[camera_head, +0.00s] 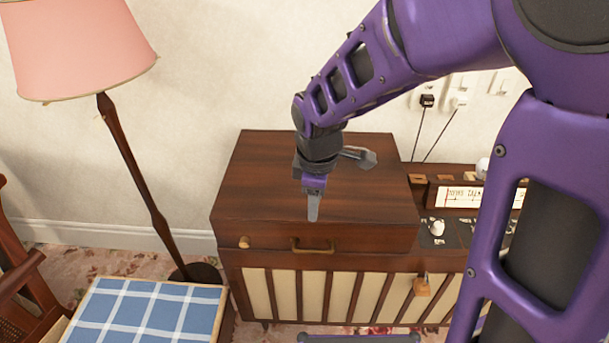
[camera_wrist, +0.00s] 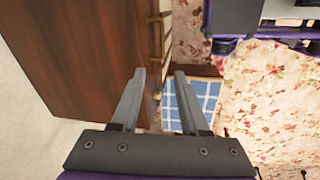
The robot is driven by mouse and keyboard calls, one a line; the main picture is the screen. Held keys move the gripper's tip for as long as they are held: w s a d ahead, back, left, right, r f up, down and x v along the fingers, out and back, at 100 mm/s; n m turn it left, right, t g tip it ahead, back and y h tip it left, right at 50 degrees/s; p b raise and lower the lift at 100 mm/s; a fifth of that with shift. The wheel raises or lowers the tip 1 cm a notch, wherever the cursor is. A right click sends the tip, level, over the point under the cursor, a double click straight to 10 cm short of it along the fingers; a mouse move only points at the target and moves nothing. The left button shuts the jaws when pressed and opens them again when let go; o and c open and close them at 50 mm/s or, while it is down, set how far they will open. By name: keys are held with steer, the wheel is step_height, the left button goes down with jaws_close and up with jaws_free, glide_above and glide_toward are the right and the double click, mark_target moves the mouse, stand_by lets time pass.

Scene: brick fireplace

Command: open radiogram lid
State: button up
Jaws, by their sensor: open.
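The radiogram (camera_head: 330,290) is a dark wood cabinet with a slatted cream front against the wall. Its lid (camera_head: 262,185) lies flat and closed on the left part of the top. A brass handle (camera_head: 312,247) sits on the lid's front edge. My gripper (camera_head: 313,215) points down in front of or above the lid, close to the handle in the picture; contact cannot be told. In the wrist view my gripper (camera_wrist: 160,75) has its two fingers apart with nothing between them. The lid's brown top (camera_wrist: 75,50) fills the left there.
A control panel with a white knob (camera_head: 437,229) is right of the lid. A small wooden knob (camera_head: 245,242) is on the lid's front left. A blue checked stool (camera_head: 145,312) and a pink lamp (camera_head: 75,45) stand left. Flowered carpet (camera_wrist: 270,100) lies in front.

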mark_target(310, 250)
steer(key=shift+n, duration=0.8)
steer(key=w+f+b, duration=0.1)
steer(key=f+b, duration=0.1)
steer(key=f, duration=0.4)
steer(key=f+b, duration=0.1)
steer(key=f, duration=0.5)
steer(key=w+f+b, duration=0.1)
steer(key=f+b, duration=0.1)
steer(key=f, duration=0.4)
steer(key=shift+w+a+f+b, duration=0.3)
steer(key=shift+a+f+b, duration=0.05)
steer(key=shift+f, duration=0.05)
jaws_close()
